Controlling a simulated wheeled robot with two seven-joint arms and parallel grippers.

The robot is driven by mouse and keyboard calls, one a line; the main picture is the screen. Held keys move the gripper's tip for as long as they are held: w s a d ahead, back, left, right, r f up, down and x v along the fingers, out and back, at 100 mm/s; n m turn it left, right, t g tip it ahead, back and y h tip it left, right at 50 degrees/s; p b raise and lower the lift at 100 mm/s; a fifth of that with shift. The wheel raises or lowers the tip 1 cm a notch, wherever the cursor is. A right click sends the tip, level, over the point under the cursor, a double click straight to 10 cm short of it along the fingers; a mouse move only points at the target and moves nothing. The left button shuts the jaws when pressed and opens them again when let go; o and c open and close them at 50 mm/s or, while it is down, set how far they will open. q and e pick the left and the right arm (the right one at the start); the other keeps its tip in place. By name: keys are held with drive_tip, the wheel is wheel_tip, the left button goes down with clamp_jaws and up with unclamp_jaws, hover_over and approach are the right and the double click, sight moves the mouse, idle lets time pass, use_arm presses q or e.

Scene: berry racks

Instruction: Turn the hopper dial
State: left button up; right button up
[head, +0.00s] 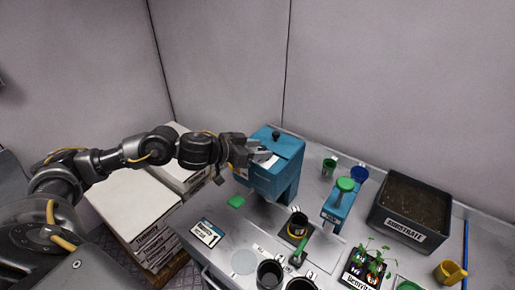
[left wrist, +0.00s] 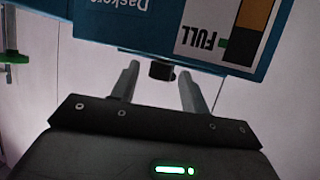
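The blue hopper (head: 285,172) stands at the back left of the bench. A black knob (head: 276,134) sits on top of it; I cannot tell whether this is the dial. My left gripper (head: 260,151) is at the hopper's upper left front. In the left wrist view the hopper (left wrist: 120,35) appears upside down, with a FULL gauge label (left wrist: 207,40). My left gripper (left wrist: 160,85) is open there. A dark round piece (left wrist: 161,70) shows between its fingers, with gaps on both sides. My right gripper is out of view.
A green-topped blue stand (head: 340,203) and a SUBSTRATE bin (head: 411,207) stand to the right. Several cups and pots, including a dark cup (head: 270,274), crowd the front.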

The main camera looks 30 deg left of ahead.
use_arm(q)
drive_tip(key=c, duration=0.9)
drive_tip(key=shift+s+d+r+n+t+y+p, duration=0.15)
drive_tip(key=shift+n+t+y+p, duration=0.1)
drive_tip(key=shift+n+y+p, duration=0.3)
drive_tip(key=shift+w+d+n+t+y+p, duration=0.1)
drive_tip(key=shift+n+t+y+p, duration=0.2)
drive_tip(key=shift+p, duration=0.3)
drive_tip(key=shift+c, duration=0.2)
drive_tip(key=shift+s+d+n+y, duration=0.1)
drive_tip(key=shift+n+y, duration=0.25)
drive_tip(key=shift+n, duration=0.1)
drive_tip(key=shift+n+t+y, duration=0.25)
drive_tip(key=shift+n+y, duration=0.15)
drive_tip(key=shift+y, duration=0.2)
drive_tip(key=shift+d+f+n+y+b, duration=0.15)
drive_tip(key=shift+f+n+y+b, duration=0.2)
drive_tip(key=shift+n+y, duration=0.45)
drive_tip(key=n+y+b, duration=0.2)
drive_tip(key=b, duration=0.3)
drive_tip(key=shift+y, duration=0.3)
drive_tip(key=shift+r+n+y+b, duration=0.3)
drive_tip(key=shift+n+y+b, duration=0.25)
drive_tip(key=shift+b, duration=0.25)
drive_tip(key=o, duration=1)
drive_tip(key=shift+d, duration=0.1)
